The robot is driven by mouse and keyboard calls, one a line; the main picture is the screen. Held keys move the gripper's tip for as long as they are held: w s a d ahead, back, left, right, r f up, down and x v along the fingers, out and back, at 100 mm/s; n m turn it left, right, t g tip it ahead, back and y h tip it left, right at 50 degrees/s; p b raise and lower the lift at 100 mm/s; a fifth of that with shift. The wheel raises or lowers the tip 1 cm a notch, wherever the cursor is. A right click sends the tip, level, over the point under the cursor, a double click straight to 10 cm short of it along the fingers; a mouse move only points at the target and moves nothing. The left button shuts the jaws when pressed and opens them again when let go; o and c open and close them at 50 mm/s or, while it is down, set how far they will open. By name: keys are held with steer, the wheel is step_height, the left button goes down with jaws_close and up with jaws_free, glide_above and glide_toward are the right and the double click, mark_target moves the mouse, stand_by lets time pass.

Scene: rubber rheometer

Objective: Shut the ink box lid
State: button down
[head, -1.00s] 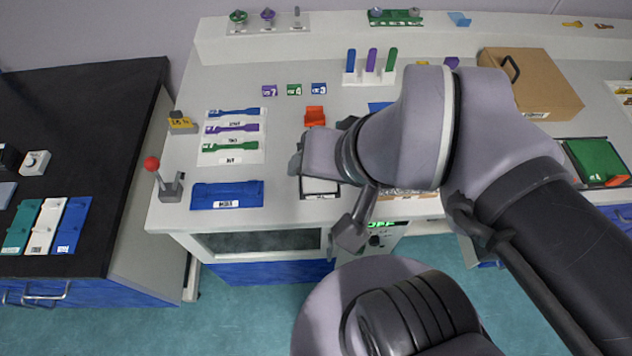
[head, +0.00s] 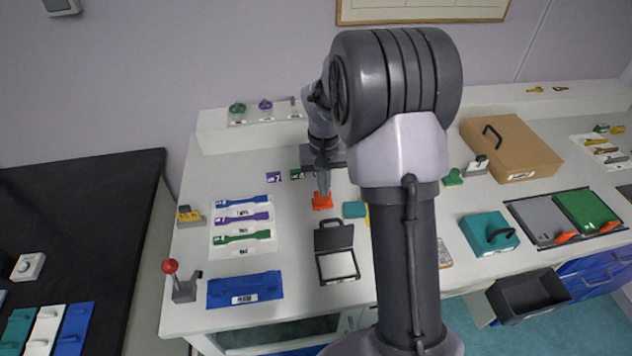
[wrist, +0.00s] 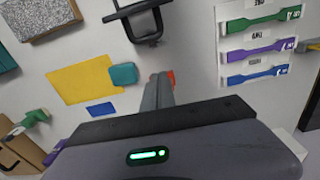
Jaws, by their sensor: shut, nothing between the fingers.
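The ink box (head: 338,265) is a small black box with a white pad, near the front of the worktop in the head view. Its dark lid (head: 334,236) stands open at the box's back edge, with a handle at its top. In the wrist view the lid (wrist: 148,24) shows at the top, and the box is partly cut off by the frame. My gripper (head: 322,188) points down behind the lid, close to an orange-red stand (head: 322,203). Its fingers (wrist: 158,90) are together and empty, apart from the lid.
Left of the box lie a blue tray (head: 244,288), a red-knobbed lever (head: 183,282) and a card with coloured strips (head: 243,226). A teal block (head: 354,210) stands right of the orange-red stand. A teal handled box (head: 489,236) and cardboard box (head: 512,147) are farther right.

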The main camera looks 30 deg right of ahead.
mark_target(332, 231)
step_height(332, 231, down, 6)
steer(key=shift+f+b, duration=0.25)
steer(key=shift+b, duration=0.8)
steer(key=s, duration=0.1)
steer(key=s+a+r+b, duration=0.1)
steer(key=s, duration=0.1)
steer(key=shift+r, duration=0.15)
steer(key=shift+s+a+r, duration=0.1)
steer(key=shift+s+r, duration=0.05)
steer(key=shift+s, duration=0.1)
steer(key=shift+b, duration=0.3)
